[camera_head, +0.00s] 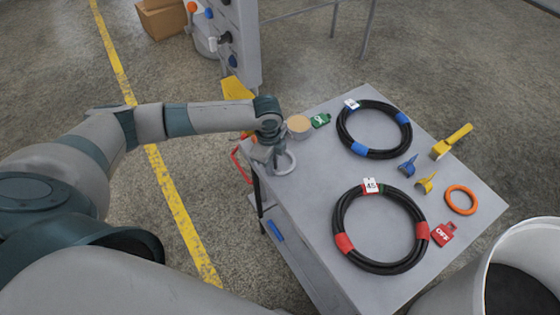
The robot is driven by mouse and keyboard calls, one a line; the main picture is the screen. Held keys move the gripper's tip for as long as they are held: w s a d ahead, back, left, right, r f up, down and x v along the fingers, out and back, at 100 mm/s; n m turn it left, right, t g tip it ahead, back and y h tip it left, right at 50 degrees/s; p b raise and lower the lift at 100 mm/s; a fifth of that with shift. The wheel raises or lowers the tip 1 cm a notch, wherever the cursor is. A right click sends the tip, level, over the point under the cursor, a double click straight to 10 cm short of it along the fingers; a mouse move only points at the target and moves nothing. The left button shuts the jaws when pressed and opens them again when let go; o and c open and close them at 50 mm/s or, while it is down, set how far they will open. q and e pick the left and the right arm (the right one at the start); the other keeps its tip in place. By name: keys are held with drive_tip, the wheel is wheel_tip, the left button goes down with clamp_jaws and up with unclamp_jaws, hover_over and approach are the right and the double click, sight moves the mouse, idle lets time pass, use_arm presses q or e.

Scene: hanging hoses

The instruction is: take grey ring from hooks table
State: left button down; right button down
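The grey ring (287,168) is at the left corner of the grey table (310,205), directly beside the fingers of my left gripper (272,160). My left arm comes in from the left and the gripper points down over the table's left edge. The fingers overlap the ring's left side in the picture. The gap between them is too small to see, so I cannot tell whether they grip the ring. My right gripper is not in view.
On the table lie two coiled black hoses, one with blue bands (362,150) and one with red bands (346,244). An orange ring (449,203), a red OFF tag (442,235), a green tag (321,120) and a tan disc (299,125) lie there too.

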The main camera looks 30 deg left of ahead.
use_arm(q)
drive_tip(key=shift+r, duration=0.1)
drive_tip(key=shift+w+r+b, duration=0.1)
drive_tip(key=shift+r+b, duration=0.25)
drive_tip(key=shift+r, duration=0.1)
drive_tip(key=r, duration=0.1)
drive_tip(key=d+r+b, duration=0.1)
drive_tip(key=r, duration=0.1)
drive_tip(key=shift+s+r, duration=0.1)
drive_tip(key=shift+s, duration=0.1)
drive_tip(key=s+d+r+b, duration=0.2)
drive_tip(key=s+d+r, duration=0.3)
drive_tip(key=d, duration=0.4)
drive_tip(key=shift+d+r+b, duration=0.2)
drive_tip(key=shift+r+b, duration=0.2)
drive_tip(key=shift+r, duration=0.5)
drive_tip(key=shift+f, duration=0.1)
